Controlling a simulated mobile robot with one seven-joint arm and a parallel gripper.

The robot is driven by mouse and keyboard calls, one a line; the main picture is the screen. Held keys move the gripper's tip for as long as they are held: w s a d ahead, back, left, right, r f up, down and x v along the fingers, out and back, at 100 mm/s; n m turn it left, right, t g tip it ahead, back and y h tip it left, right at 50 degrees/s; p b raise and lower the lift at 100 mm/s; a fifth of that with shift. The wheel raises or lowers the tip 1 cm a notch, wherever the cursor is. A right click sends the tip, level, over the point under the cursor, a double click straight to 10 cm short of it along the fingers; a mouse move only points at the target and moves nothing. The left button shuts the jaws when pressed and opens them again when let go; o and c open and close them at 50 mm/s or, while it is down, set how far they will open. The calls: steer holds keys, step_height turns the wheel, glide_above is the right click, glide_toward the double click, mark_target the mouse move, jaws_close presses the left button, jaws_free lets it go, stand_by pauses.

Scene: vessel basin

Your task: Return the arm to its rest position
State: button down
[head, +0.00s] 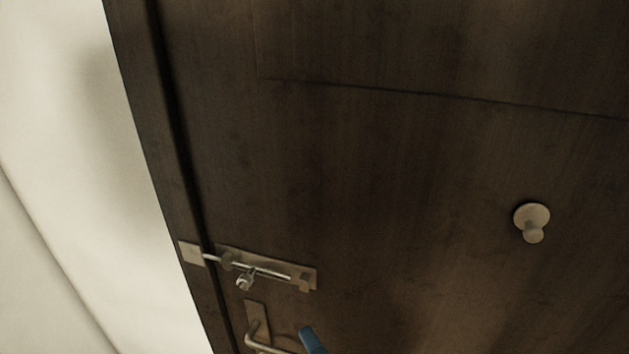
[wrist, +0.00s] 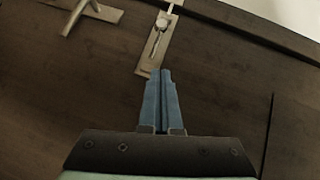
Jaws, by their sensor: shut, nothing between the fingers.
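My gripper (wrist: 162,75) is in the middle of the wrist view, its two blue fingers together with nothing between them. A blue tip of my gripper (head: 311,342) also shows at the bottom edge of the head view, beside the door handle. A metal slide bolt (head: 265,270) sits on the dark wooden door (head: 400,200); its rod reaches left to a plate (head: 190,252) on the frame. In the wrist view the bolt (wrist: 158,40) lies just beyond the fingertips. I cannot tell whether the fingertips touch the door. Most of my arm is hidden in the head view.
A lever handle (head: 262,338) is below the bolt and also shows at the upper left of the wrist view (wrist: 85,12). A round metal knob (head: 531,222) is on the right of the door. A pale wall (head: 70,180) stands left of the frame.

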steer(key=w+r+n+t+h+b, duration=0.1)
steer(key=w+r+n+t+h, duration=0.15)
steer(key=r, duration=0.75)
steer(key=w+r+n+t+h+b, duration=0.15)
steer(key=w+r+n+t, duration=0.25)
steer(key=r, duration=0.5)
steer(key=s+r+n+t+h+b, duration=0.1)
steer(key=s+r+n+t, duration=0.1)
steer(key=r, duration=0.6)
steer(key=s+r+n+t+h+b, duration=0.1)
steer(key=s+r+t, duration=0.3)
steer(key=r, duration=0.4)
steer(key=shift+s+r+n+h, duration=0.4)
steer(key=shift+s+n+h, duration=0.15)
steer(key=shift+s, duration=0.25)
steer(key=shift+a+t, duration=0.1)
steer(key=shift+t, duration=0.15)
